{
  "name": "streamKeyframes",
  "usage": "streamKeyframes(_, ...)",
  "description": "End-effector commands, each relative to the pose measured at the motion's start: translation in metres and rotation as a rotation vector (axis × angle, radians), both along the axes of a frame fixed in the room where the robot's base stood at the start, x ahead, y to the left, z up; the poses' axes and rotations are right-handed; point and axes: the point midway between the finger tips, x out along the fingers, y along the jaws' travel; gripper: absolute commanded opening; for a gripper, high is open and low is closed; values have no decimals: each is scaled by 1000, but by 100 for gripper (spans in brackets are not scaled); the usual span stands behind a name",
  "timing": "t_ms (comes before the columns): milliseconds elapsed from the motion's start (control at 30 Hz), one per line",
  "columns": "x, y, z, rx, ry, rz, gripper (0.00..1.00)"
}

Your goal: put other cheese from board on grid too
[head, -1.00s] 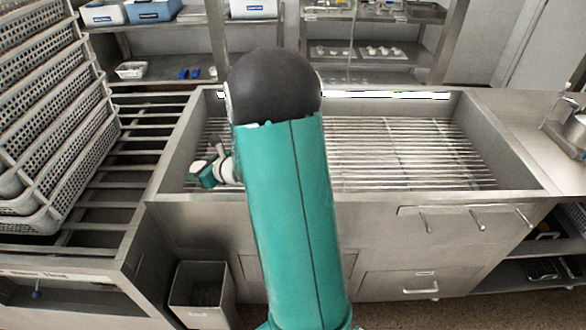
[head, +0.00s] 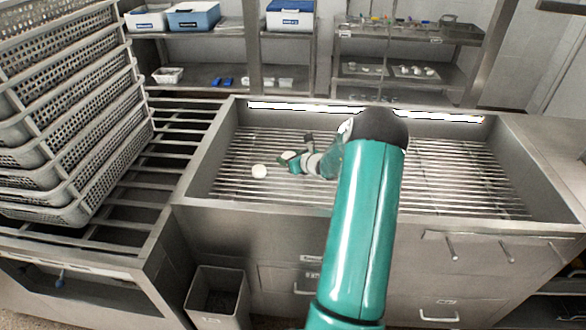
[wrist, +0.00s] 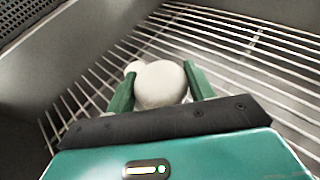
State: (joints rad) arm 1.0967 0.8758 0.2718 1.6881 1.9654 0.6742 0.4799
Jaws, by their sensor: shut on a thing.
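A round white cheese (head: 259,171) lies on the metal grid (head: 430,180) inside the sunken basin, left of my gripper. My gripper (head: 287,159) is low over the left part of the grid. In the wrist view my gripper (wrist: 160,88) is shut on another round white cheese (wrist: 160,84), one green finger on each side. A second white shape, likely the cheese on the grid, shows partly hidden behind it (wrist: 133,67). I cannot tell whether the held cheese touches the bars. No board is clear near the gripper.
The basin's steel rim (head: 210,150) surrounds the grid. A stack of grey perforated baskets (head: 70,120) stands at left on a slatted rack. Shelves behind hold blue-lidded boxes (head: 193,16) and small white items. A bin (head: 217,297) stands below. The grid's right side is free.

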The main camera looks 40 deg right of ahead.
Motion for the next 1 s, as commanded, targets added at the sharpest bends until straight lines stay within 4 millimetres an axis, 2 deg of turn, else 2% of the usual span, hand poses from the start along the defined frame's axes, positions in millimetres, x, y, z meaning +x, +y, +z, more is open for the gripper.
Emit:
streamKeyframes(33, 9, -8, -6, -1, -2, 0, 30)
streamKeyframes(300, 32, -34, -49, 0, 0, -1, 30)
streamKeyframes(567, 41, -43, -66, 0, 1, 0, 30)
streamKeyframes(733, 40, -43, -91, 2, 2, 0, 30)
streamKeyframes(1000, 40, -43, -94, -1, 0, 0, 30)
